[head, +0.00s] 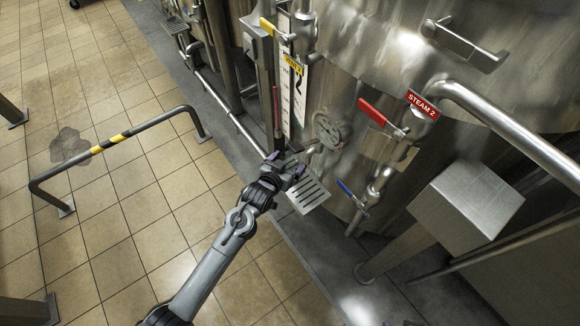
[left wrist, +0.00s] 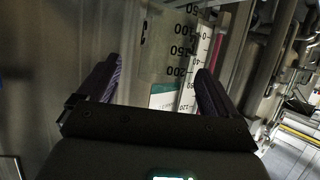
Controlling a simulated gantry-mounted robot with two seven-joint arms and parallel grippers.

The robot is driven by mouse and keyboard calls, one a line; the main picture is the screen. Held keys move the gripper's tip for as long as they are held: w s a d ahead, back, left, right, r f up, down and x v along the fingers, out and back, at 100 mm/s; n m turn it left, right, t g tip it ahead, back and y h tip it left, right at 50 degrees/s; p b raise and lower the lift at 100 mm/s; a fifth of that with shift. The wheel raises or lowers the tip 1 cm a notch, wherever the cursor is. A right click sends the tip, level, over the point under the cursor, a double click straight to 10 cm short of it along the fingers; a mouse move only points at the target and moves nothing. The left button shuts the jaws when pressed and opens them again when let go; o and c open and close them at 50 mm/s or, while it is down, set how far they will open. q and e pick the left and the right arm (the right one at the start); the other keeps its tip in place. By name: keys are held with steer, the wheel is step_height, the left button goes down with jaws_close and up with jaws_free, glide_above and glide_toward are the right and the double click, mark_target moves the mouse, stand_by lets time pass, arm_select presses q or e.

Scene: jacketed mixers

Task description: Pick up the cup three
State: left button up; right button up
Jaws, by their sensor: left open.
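My left gripper (head: 286,166) is open beside the tall tank, just above a slotted drip tray (head: 308,195). In the left wrist view the two purple-lined fingers of the gripper (left wrist: 158,88) stand apart. I cannot read which number the cup bears. In the head view I cannot make the cup out; the gripper may hide it. My right gripper is not in view.
A "STEAM 2" pipe (head: 480,108) runs further right. A striped rail (head: 110,144) stands on the open tiled floor at left.

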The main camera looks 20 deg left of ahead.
mark_target(292, 156)
arm_select(q)
steer(key=x, duration=0.1)
steer(key=b+x, duration=0.2)
steer(key=shift+w+a+f, duration=0.2)
steer(key=shift+a, duration=0.1)
steer(key=shift+w+d, duration=0.1)
steer(key=shift+w, duration=0.45)
steer(key=shift+f, duration=0.1)
steer(key=c, duration=1)
steer(key=shift+s, duration=0.1)
steer(key=shift+c, duration=0.2)
